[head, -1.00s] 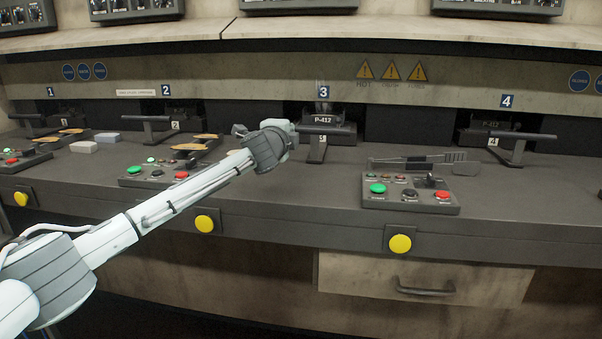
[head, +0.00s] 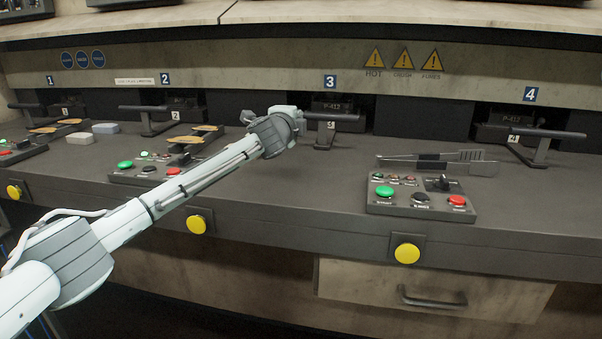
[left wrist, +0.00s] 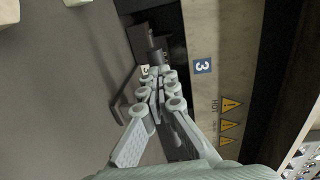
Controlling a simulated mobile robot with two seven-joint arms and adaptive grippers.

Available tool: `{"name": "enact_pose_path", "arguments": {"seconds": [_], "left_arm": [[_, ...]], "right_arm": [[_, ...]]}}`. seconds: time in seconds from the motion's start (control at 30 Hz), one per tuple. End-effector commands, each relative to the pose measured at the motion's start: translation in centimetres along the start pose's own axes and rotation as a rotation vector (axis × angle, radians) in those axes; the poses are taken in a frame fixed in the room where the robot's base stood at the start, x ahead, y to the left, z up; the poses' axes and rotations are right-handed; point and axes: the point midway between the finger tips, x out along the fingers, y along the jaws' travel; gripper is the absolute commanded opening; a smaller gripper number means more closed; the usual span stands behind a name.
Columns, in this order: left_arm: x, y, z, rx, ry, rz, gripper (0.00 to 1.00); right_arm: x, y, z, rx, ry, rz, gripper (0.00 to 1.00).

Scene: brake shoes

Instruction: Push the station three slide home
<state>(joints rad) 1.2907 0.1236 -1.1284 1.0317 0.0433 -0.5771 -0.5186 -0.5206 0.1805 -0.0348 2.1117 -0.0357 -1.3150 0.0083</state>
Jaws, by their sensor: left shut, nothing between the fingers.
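The station three slide shows in the head view as a dark block marked P-412 (head: 333,105) with a dark bar handle (head: 338,118), below the blue sign 3 (head: 330,82). My left gripper (head: 285,112) reaches out at the left end of that handle, its fingers mostly hidden behind my wrist. In the left wrist view its shut, empty fingers (left wrist: 160,76) are over the handle bar (left wrist: 122,98), close to the dark slide opening (left wrist: 158,25). I cannot tell whether they touch the handle. My right gripper is not in view.
Slide handles of station four (head: 535,131) and station two (head: 150,109) stand either side. A control box (head: 420,197) with coloured buttons and tongs (head: 430,161) are on the bench at right. Two light blocks (head: 80,138) lie at left. Bench in front of station three is clear.

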Motion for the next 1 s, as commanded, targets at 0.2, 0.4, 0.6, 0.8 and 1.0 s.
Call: {"name": "enact_pose_path", "arguments": {"seconds": [0.2,0.4,0.6,0.8,1.0], "left_arm": [[-1.5,0.1,0.0,0.000,0.001,0.000,0.00],[-3.5,0.0,0.0,0.000,0.002,0.000,0.00],[-5.6,-0.1,0.0,0.002,0.001,0.000,0.00],[-7.4,-0.1,0.0,0.001,0.000,0.000,0.00],[-8.1,-0.2,0.0,0.001,0.001,0.000,0.00]], "right_arm": [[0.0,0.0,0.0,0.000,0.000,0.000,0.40],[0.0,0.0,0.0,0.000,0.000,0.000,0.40],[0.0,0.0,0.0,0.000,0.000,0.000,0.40],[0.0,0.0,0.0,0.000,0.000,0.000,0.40],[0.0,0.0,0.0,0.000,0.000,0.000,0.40]]}}
